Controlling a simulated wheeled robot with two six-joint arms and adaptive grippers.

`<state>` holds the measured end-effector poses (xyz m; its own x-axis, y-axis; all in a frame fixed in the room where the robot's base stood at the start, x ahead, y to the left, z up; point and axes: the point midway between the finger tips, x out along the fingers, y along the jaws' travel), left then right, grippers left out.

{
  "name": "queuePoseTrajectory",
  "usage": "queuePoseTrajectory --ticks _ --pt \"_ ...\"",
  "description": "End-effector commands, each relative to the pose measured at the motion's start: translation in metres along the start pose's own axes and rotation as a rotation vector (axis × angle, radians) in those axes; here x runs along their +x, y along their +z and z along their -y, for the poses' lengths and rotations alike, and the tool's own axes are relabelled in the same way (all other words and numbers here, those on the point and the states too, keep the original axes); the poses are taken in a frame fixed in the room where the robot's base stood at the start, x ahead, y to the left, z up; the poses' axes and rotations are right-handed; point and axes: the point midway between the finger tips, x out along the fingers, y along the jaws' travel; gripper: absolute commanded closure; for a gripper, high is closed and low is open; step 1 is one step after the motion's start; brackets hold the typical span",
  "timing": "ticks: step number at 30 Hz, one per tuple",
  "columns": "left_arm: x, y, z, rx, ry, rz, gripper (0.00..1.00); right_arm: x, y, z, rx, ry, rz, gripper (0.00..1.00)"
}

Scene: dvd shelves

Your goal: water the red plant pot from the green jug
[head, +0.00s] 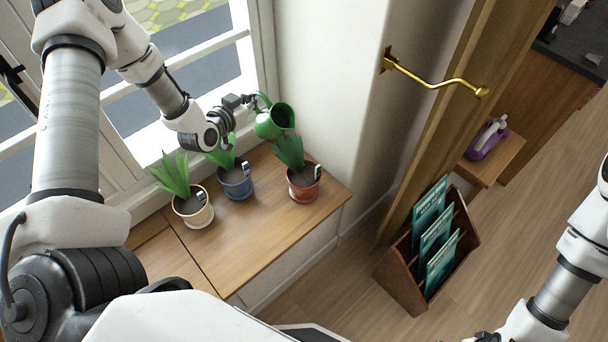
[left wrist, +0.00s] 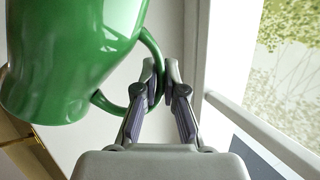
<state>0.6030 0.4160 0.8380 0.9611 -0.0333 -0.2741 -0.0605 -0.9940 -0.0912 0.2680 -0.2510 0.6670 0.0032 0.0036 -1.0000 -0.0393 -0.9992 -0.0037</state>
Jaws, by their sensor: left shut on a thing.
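The green jug (head: 268,126) is held in the air above the back of the wooden sill, just behind and left of the red pot's leaves in the head view. It looks tilted, its mouth toward the right; no water shows. My left gripper (head: 252,100) is shut on the jug's handle; the left wrist view shows its fingers (left wrist: 160,85) around the handle, with the jug (left wrist: 75,55) at left. The red plant pot (head: 303,190) stands upright at the sill's right end, with a green plant and white tag. Of my right gripper (head: 485,337), only a dark part shows at the bottom edge.
A blue pot (head: 238,187) and a cream pot (head: 196,215), both with plants, stand left of the red one on the wooden sill (head: 255,240). A wall and brass handle (head: 435,78) are to the right. A wooden rack (head: 400,270) with teal cases stands on the floor.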

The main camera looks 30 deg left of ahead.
Motion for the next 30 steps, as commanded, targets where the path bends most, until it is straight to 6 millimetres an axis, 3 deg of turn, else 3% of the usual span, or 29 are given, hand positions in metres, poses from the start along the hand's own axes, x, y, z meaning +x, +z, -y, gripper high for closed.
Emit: queuePoseTrajectory --ticks 30 --pt "0.0027 0.0029 0.0040 -0.059 0.016 0.009 1.00 0.0010 0.0004 0.0000 0.000 0.000 0.001 0.00"
